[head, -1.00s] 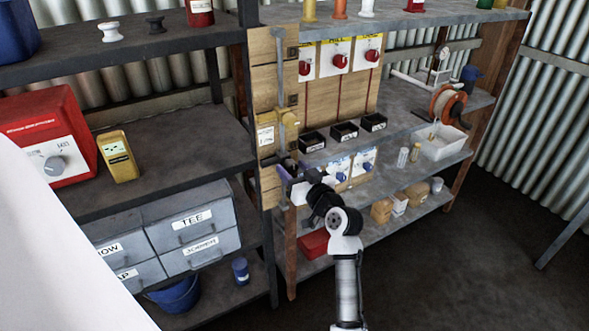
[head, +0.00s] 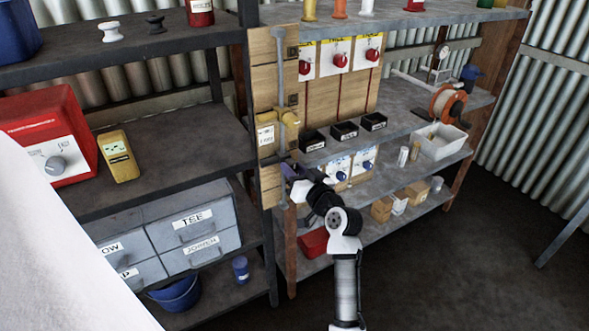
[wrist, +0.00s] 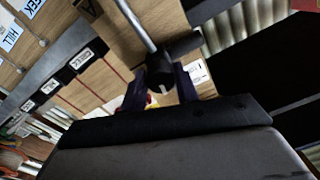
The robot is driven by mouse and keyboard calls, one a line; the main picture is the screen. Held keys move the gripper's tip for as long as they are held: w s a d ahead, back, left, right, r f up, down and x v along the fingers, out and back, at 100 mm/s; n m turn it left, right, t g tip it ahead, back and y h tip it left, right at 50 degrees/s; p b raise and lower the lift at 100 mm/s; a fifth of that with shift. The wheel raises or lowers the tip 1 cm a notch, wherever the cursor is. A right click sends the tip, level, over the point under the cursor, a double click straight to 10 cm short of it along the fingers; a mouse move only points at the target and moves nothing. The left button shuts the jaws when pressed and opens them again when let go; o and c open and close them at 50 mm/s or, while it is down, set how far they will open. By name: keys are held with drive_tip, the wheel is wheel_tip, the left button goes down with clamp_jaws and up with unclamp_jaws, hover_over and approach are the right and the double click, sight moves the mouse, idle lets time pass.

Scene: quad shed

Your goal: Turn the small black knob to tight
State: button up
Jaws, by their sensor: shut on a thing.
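The small black knob (wrist: 160,77) shows in the wrist view between the fingers of my gripper (wrist: 160,88), with a pale mark on its face. The fingers are shut on it from both sides. A grey pipe (wrist: 134,22) runs to the knob, and a dark cylindrical fitting (wrist: 185,45) sticks out beside it. In the head view my gripper (head: 288,172) is at the lower part of a narrow wooden board (head: 270,187), below a yellow valve fitting (head: 288,117). The knob is hidden there behind my gripper and wrist.
Small black labelled bins (head: 345,131) and red knobs (head: 340,59) on white plates are to the right of the board. Blue knobs (head: 367,165) sit lower, close to my wrist. A dark shelf (head: 180,150) with a red box (head: 45,140) is at left.

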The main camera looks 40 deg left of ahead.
drive_tip(key=m+p, duration=0.1)
drive_tip(key=m, duration=0.3)
drive_tip(key=shift+r+m+p, duration=0.1)
drive_tip(key=shift+m+p, duration=0.2)
drive_tip(key=m+p, duration=0.2)
drive_tip(key=m, duration=0.1)
drive_tip(key=shift+m, duration=0.4)
drive_tip(key=m+p, duration=0.2)
drive_tip(key=m, duration=0.2)
drive_tip(key=shift+r+p, duration=0.1)
drive_tip(key=shift+p, duration=0.3)
drive_tip(key=shift+m+t+p, duration=0.4)
drive_tip(key=shift+m+p, duration=0.65)
drive_tip(key=shift+m, duration=1.15)
drive_tip(key=o, duration=1)
drive_tip(key=shift+f, duration=0.2)
drive_tip(key=b+v, duration=0.4)
drive_tip(key=v, duration=1)
